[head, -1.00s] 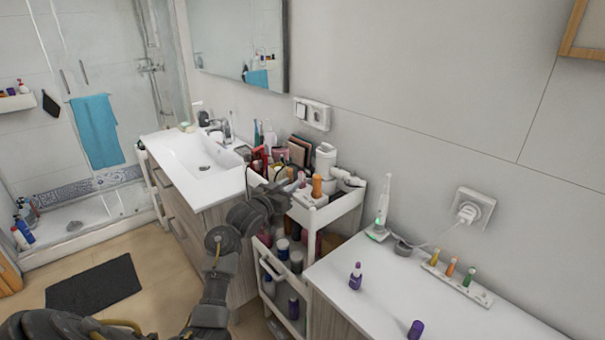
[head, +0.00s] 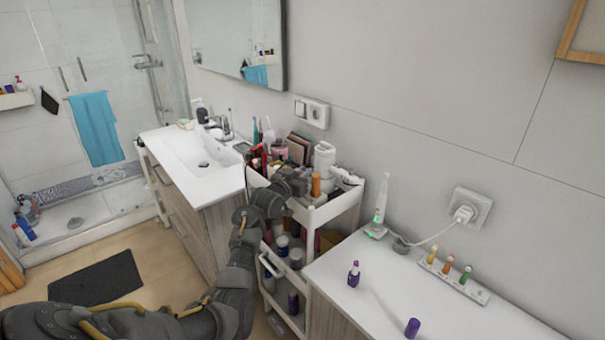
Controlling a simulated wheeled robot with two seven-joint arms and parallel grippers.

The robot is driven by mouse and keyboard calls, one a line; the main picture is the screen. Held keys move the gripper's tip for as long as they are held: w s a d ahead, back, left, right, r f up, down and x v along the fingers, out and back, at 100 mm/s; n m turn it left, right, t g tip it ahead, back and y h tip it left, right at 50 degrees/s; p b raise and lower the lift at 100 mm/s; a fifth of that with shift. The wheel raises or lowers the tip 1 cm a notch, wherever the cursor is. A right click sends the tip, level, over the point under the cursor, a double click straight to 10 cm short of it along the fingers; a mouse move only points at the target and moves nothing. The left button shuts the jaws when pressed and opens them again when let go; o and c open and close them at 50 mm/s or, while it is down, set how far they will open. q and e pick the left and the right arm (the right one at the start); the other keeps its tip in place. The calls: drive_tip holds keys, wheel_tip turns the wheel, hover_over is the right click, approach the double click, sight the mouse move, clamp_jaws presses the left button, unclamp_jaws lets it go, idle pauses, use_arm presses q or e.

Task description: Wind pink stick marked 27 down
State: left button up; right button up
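My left gripper (head: 296,184) is over the top tray of the white cart (head: 338,206), among the cosmetics there. Its fingers are small and dark, and I cannot tell whether they are open or shut. An orange stick (head: 316,185) stands upright just right of the gripper. I cannot make out a pink stick now; the gripper covers the spot beside the orange one. No mark 27 is readable. A purple stick (head: 354,274) stands upright on the white counter, and a purple cap (head: 412,327) stands nearer the front. My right gripper is not in view.
The tray is crowded, with a white bottle (head: 324,160) and a white hair dryer (head: 346,176) at its right. A white rack (head: 453,276) with several coloured sticks and an electric toothbrush (head: 380,207) stand on the counter. The middle of the counter is mostly clear.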

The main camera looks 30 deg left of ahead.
use_arm(q)
clamp_jaws()
drive_tip(key=m+h+b, duration=0.2)
drive_tip(key=h, duration=0.1)
drive_tip(key=m+h+b, duration=0.1)
drive_tip(key=h, duration=0.1)
drive_tip(key=shift+d+f+g, duration=0.1)
drive_tip(key=shift+f+g, duration=0.15)
drive_tip(key=shift+g, duration=0.05)
drive_tip(key=shift+d+m+h+b, duration=0.1)
drive_tip(key=shift+m+h+b, duration=0.3)
drive_tip(key=shift+d+r+m+g+h, duration=0.15)
drive_tip(key=shift+m+g+h, duration=0.15)
drive_tip(key=shift+g+h, duration=0.15)
drive_tip(key=shift+s+r, duration=0.1)
drive_tip(key=shift+o, duration=1.2)
unclamp_jaws()
